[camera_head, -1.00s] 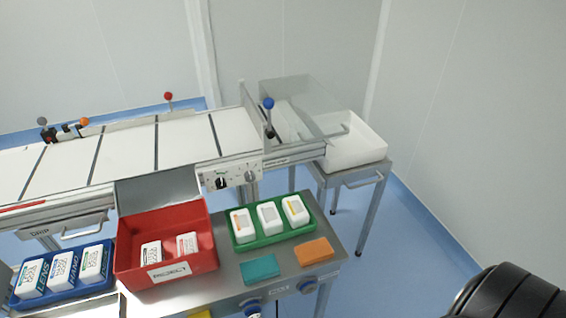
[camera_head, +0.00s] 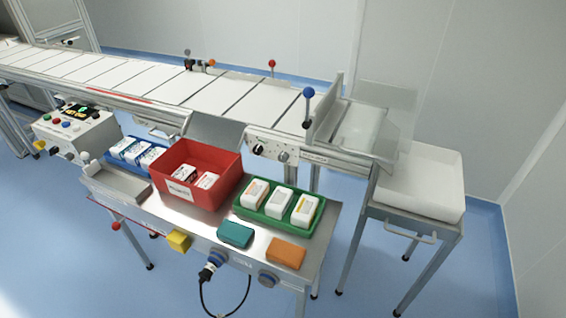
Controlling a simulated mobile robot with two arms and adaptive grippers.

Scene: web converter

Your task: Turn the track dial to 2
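A small white control panel (camera_head: 271,151) is fixed to the front rail of the conveyor, right of the red bin. It carries a black knob (camera_head: 257,149) on its left and a grey round dial (camera_head: 284,156) on its right. The markings are too small to read, so I cannot tell which one is the track dial or what it is set to. Neither of my grippers is in view.
Below the panel, a steel table holds a red bin (camera_head: 222,159), a green tray (camera_head: 240,210), a teal block (camera_head: 235,234) and an orange block (camera_head: 286,252). A white tub (camera_head: 425,180) stands at right. A button box (camera_head: 75,136) is at left. Floor is clear in front.

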